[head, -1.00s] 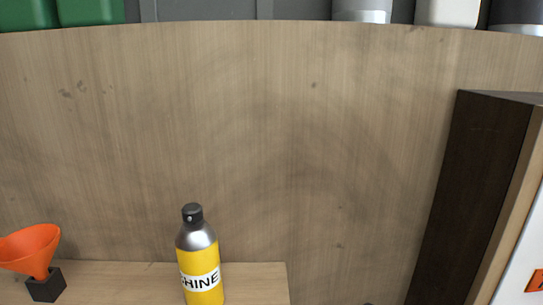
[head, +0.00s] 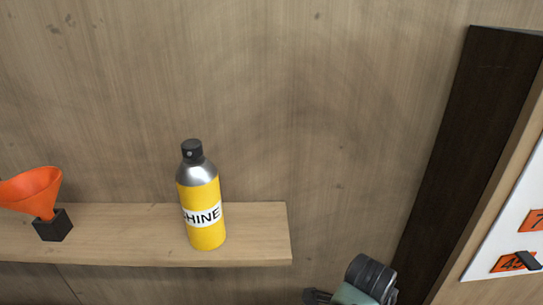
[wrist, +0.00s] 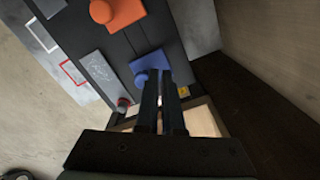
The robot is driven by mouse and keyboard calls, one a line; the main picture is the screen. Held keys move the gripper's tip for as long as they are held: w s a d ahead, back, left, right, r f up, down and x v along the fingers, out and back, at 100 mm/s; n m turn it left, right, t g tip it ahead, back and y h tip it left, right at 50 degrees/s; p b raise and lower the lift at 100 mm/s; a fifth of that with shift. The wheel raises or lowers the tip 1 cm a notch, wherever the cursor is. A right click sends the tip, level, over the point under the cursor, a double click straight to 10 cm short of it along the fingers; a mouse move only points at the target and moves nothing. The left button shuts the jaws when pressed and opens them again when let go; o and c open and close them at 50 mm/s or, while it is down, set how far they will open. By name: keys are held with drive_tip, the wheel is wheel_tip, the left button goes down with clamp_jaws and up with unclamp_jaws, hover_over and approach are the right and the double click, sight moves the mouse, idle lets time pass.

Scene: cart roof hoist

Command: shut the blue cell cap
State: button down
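In the wrist view a blue cap (wrist: 150,68) with a flat plate and a round knob sits on a dark panel, just beyond and left of my fingertips. My gripper (wrist: 160,82) points at the panel near the cap's right edge. Its two dark fingers are close together with a thin gap between them. I cannot tell whether they touch the cap, or whether the cap is open. The cap and gripper fingers are not visible in the head view.
An orange cap (wrist: 120,12) lies above the blue one, with a grey plate (wrist: 103,77) and red knob at left. The head view shows a shelf (head: 120,245) with a yellow spray can (head: 204,220) and orange funnel (head: 36,190). A dark upright board (head: 465,150) stands at right.

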wheel_tip(320, 180, up, 8)
drive_tip(key=p, duration=0.7)
drive_tip(key=shift+d, duration=0.1)
